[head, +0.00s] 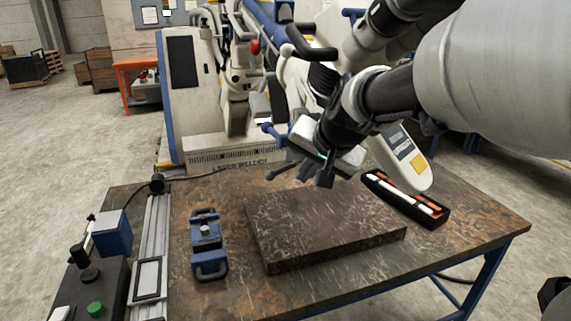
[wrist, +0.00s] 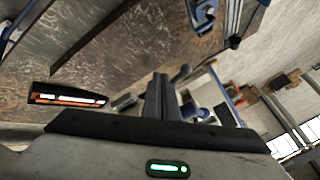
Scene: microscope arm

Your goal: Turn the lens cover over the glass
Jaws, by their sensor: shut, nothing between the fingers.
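A white microscope-like arm hangs over the table, largely hidden behind my arm. Its white housing (head: 403,158) with a yellow label shows right of my gripper, and blue knobs (head: 276,133) show to the left. My gripper (head: 325,180) is shut and empty, above the back of the dark slab. In the wrist view its fingers (wrist: 159,78) are together, with blue cylindrical parts (wrist: 190,110) just right of them. I cannot make out the lens cover or the glass; whether the fingers touch anything is unclear.
A dark stone slab (head: 325,228) lies on the worn table (head: 455,250). A black tray with white and orange sticks (head: 408,199) lies at right. A blue vise (head: 207,245) and a metal rail (head: 152,255) stand at left. A large white machine (head: 190,90) stands behind.

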